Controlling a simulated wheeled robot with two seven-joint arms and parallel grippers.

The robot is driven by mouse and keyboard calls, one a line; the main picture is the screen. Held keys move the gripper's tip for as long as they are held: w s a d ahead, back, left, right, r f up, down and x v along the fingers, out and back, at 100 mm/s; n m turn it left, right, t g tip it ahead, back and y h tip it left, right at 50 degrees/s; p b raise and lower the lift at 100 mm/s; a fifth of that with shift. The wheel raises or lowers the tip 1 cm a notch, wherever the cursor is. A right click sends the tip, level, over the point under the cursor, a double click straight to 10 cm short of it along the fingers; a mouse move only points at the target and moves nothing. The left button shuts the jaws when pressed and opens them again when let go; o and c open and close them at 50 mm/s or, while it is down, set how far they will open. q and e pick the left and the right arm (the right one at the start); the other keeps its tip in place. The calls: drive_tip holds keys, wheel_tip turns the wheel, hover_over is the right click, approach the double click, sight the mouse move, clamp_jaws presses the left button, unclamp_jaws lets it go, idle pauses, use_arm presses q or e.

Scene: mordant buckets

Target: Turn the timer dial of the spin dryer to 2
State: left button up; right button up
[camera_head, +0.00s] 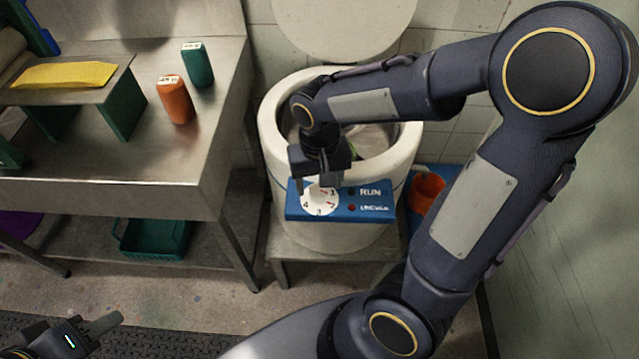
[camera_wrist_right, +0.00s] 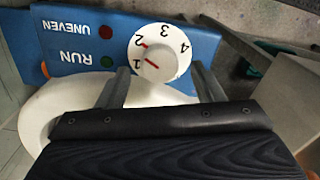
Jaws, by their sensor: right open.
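The spin dryer (camera_head: 390,225) is a white drum with its lid raised. Its blue panel (camera_head: 375,202) carries the white round timer dial (camera_head: 321,201), numbered 1 to 4, with red marks on its face. In the right wrist view the dial (camera_wrist_right: 160,60) shows one red mark near 2 and another towards 1; which is the pointer I cannot tell. My right gripper (camera_head: 320,184) is open just above the dial, its fingers apart at the dial's near side in the wrist view (camera_wrist_right: 162,84). Contact is unclear. My left gripper (camera_head: 103,324) is low at the left, partly cut off.
A steel bench (camera_head: 140,160) on the left holds an orange canister (camera_head: 175,100), a green canister (camera_head: 197,65) and a yellow cloth (camera_head: 63,76) on a small stand. A green basket (camera_head: 153,238) sits below. An orange bucket (camera_head: 426,190) stands right of the dryer.

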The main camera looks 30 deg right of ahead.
sight(320, 190)
wheel_tip(320, 190, up, 6)
drive_tip(key=shift+p, duration=0.3)
idle(0.3)
